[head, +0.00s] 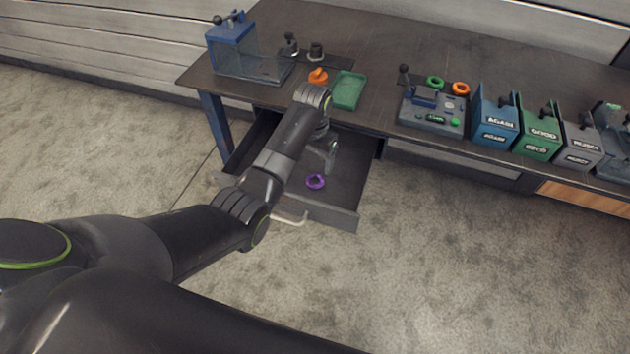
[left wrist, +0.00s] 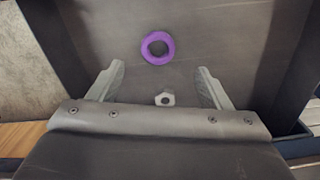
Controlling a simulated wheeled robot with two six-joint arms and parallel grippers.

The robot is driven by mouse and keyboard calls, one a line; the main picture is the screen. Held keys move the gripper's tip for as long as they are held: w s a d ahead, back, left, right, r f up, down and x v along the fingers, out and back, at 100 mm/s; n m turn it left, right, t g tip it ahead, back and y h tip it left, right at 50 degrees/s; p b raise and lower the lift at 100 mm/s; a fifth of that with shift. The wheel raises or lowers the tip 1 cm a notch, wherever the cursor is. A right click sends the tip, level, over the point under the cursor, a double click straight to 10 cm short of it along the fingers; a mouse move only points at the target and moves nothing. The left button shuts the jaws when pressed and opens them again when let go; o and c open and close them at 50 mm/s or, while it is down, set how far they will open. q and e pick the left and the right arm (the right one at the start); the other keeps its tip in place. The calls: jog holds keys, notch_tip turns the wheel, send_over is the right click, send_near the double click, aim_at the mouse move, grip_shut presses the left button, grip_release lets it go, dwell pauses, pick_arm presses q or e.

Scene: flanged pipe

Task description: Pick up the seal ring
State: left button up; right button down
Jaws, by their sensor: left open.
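The seal ring (head: 316,187), a purple ring, lies flat on the floor of the open drawer (head: 345,190) under the table. It also shows in the left wrist view (left wrist: 146,51), just beyond the fingertips and a little left of the middle between them. My left gripper (head: 330,158) is over the drawer, behind the ring in the head view. In the left wrist view my left gripper (left wrist: 161,69) is open, its two fingers wide apart with nothing held. My right gripper is not in view.
A pale hex nut-like piece (left wrist: 165,99) shows between the fingers. The drawer walls stand around the ring, and the table edge (head: 375,128) overhangs behind. On the table are a green tray (head: 349,90), an orange part (head: 318,76) and labelled bins (head: 495,122).

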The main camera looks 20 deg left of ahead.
aim_at(315, 180)
pick_arm(q)
jog(key=shift+f, duration=1.5)
notch_tip(315, 180, down, 3)
jog(key=shift+d+f, duration=0.15)
jog(key=shift+f, duration=0.65)
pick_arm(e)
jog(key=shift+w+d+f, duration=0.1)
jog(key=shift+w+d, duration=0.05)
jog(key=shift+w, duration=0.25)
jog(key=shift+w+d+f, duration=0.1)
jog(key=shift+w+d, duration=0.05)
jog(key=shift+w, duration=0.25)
pick_arm(q)
jog(key=c, duration=1.1)
jog(key=shift+o, duration=0.2)
